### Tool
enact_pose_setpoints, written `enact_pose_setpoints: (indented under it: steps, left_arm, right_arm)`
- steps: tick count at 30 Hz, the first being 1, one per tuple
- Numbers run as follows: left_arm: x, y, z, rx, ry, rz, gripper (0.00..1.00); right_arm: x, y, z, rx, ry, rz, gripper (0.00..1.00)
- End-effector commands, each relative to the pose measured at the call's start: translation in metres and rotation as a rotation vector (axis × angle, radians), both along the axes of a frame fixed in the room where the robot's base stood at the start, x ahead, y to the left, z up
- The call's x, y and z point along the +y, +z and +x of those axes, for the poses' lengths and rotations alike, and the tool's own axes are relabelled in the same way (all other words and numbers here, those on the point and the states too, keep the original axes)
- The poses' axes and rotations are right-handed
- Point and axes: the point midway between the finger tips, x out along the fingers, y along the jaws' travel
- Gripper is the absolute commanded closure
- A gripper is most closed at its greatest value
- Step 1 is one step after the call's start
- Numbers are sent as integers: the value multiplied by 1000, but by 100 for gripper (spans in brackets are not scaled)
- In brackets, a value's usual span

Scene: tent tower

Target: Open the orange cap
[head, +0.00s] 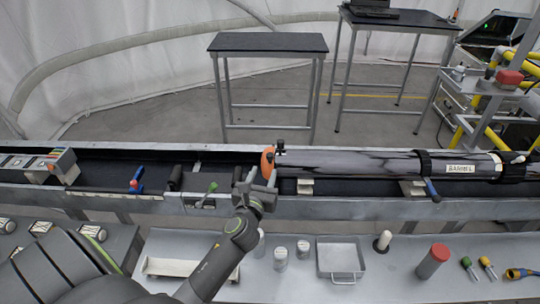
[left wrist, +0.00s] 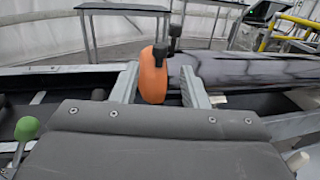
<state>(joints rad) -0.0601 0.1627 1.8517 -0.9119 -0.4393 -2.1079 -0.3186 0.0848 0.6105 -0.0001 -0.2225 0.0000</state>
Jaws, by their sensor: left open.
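The orange cap (head: 267,162) is a rounded disc at the left end of a long dark glossy tube (head: 350,163) lying along the rail. A small black knob (head: 281,147) stands by its top. My left gripper (head: 259,180) is open just in front of the cap, on its near side. In the left wrist view the orange cap (left wrist: 152,82) appears between the two grey fingers (left wrist: 158,88), with a gap to the right finger. Contact with the left finger cannot be told. My right gripper is not in view.
The long rail (head: 400,208) holds the tube, with a green-knobbed lever (head: 212,187) and a blue-red valve (head: 136,180) to the left. A lower bench holds a metal tray (head: 341,258), a red-topped cylinder (head: 433,261) and tools. An empty dark table (head: 268,42) stands behind.

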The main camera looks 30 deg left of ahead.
Motion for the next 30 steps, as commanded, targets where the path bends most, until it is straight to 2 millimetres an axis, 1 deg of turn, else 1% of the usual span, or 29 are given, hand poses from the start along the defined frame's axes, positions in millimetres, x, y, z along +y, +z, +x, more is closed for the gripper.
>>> enact_pose_setpoints:
  steps: [1,3,6,9,13,18,26,27,30]
  left_arm:
    - [4,1,12,-2,-1,2,59]
    - [9,1,26,-1,-1,3,59]
    - [16,0,44,-1,-1,1,59]
    - [22,0,59,0,0,0,59]
    - [26,0,73,0,-1,-1,59]
    - [30,0,81,0,-1,-1,59]
    - [30,0,82,0,-1,-2,59]
    - [30,0,82,0,-1,-2,61]
    - [30,-1,82,0,-1,-2,74]
  right_arm:
    - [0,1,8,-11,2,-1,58]
    - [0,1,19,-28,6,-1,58]
    - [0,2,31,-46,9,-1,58]
    - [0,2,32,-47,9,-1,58]
    - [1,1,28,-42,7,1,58]
    - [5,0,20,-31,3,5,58]
    - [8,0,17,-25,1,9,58]
    - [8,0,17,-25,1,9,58]
    - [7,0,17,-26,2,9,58]
